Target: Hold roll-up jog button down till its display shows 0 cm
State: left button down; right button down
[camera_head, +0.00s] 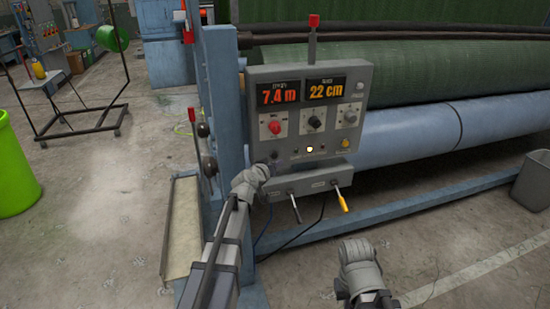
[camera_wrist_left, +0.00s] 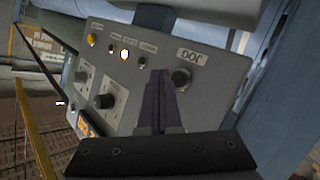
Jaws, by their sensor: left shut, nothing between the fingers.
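The control box (camera_head: 372,92) carries two lit displays: the left one (camera_head: 277,92) reads 7.4 m, and the right display (camera_head: 326,88) reads 22 cm. The dark round jog button (camera_head: 274,155) is at the panel's lower left; in the left wrist view the jog button (camera_wrist_left: 181,77) sits beside an upside-down JOG label. My left gripper (camera_head: 270,166) is just below and in front of the button. In the left wrist view its dark fingers (camera_wrist_left: 158,78) are shut and empty, beside the button; whether they touch it I cannot tell.
The panel also has a red knob (camera_head: 274,127), a black dial (camera_head: 314,123) and a lit white lamp (camera_head: 309,149). Below it, a yellow-handled lever (camera_head: 341,200) sticks out. A blue post (camera_head: 222,95) stands close left of the box. Green turf roll (camera_head: 440,70) lies behind.

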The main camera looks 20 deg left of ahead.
aim_at(278, 157)
pick_arm(q)
jog(key=shift+w+a, duration=0.4)
jog(key=shift+w, duration=0.2)
dwell(1.7)
jog(key=shift+w+a, duration=0.2)
jog(key=shift+w, duration=0.15)
jog(key=shift+w+a, duration=0.3)
jog(key=shift+w, duration=0.1)
dwell(0.9)
dwell(3.5)
jog(key=shift+s+d, duration=0.5)
jog(key=shift+s, duration=0.3)
